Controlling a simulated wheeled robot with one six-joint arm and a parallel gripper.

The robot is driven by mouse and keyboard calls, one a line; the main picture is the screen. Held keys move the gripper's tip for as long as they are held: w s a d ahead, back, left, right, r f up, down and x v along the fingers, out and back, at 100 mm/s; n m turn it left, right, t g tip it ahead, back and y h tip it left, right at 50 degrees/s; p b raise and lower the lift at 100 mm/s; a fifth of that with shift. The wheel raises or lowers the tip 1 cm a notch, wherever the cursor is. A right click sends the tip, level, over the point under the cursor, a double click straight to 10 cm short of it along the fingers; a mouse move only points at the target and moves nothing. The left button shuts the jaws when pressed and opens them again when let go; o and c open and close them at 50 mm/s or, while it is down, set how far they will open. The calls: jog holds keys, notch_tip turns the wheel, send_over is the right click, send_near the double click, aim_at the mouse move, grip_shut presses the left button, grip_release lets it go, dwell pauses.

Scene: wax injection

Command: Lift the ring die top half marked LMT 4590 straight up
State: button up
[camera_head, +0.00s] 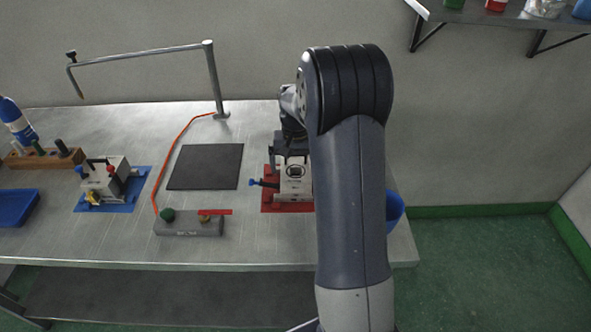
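A pale metal block die (296,172) with a dark round mark on its front stands on a red mat (288,208), right of the table's middle. A blue-ended pin (254,182) sticks out at its left. My gripper (291,150) is directly above this die, at or very near its top. Its fingertips cannot be made out. My arm hides the die's right side. A second pale die (105,178) with red and yellow parts stands on a blue mat (130,196) at the left. No LMT 4590 marking is legible on either die.
A black pad (205,167) lies left of the red mat. A grey box (189,226) with a green knob sits in front. A bent metal post (214,80) stands behind. A blue bowl (394,209) is right of my arm, and a blue tray (16,206) far left.

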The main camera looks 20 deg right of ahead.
jog(key=c, duration=1.5)
jog(key=shift+r, duration=0.1)
jog(key=shift+c, duration=0.2)
